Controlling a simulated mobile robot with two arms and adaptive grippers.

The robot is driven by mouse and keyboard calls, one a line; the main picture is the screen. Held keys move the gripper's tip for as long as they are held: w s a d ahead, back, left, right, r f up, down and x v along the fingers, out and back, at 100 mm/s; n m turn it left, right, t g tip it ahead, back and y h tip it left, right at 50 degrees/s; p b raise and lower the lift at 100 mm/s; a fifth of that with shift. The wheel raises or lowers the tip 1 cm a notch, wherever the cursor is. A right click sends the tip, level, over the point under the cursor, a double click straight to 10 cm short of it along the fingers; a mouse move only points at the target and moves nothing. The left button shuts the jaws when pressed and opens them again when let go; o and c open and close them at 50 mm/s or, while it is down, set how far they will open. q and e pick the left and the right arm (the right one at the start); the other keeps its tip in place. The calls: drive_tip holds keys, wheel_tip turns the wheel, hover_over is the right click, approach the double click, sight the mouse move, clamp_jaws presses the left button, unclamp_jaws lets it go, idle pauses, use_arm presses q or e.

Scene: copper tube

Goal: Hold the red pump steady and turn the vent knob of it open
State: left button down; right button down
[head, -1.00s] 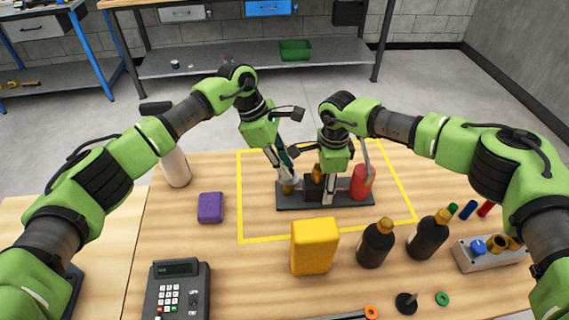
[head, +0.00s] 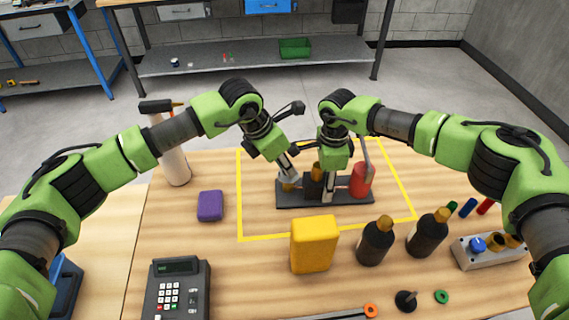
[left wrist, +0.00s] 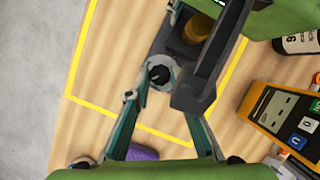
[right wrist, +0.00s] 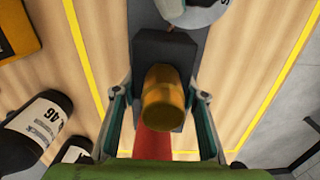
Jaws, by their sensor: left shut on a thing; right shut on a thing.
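The red pump (head: 361,181) lies on a dark base plate; its red body also shows in the right wrist view (right wrist: 152,145). A black block with a brass cap (right wrist: 163,97) sits mid-plate. My right gripper (head: 329,190) points down at the pump's middle, its fingers on both sides of the capped block, shut on the pump. My left gripper (head: 292,175) is over the plate's left end, shut on the vent knob, a grey round part with a dark centre (left wrist: 160,74) in the left wrist view. The knob is mostly hidden in the head view; its angle cannot be told.
A yellow box (head: 314,244) and two dark bottles (head: 376,243) stand in front of the pump. A purple block (head: 210,206) and a white bottle (head: 176,165) are to its left. A grey meter (head: 179,290) lies at the front left. Yellow tape outlines the work area.

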use_arm(q)
drive_tip(key=shift+n, duration=0.3)
drive_tip(key=c, duration=1.8)
unclamp_jaws()
drive_tip(key=shift+r, duration=0.1)
drive_tip(key=v, duration=1.1)
drive_tip(key=shift+s+a+r, duration=0.1)
drive_tip(key=shift+s+r, duration=0.15)
drive_tip(key=shift+r, duration=0.05)
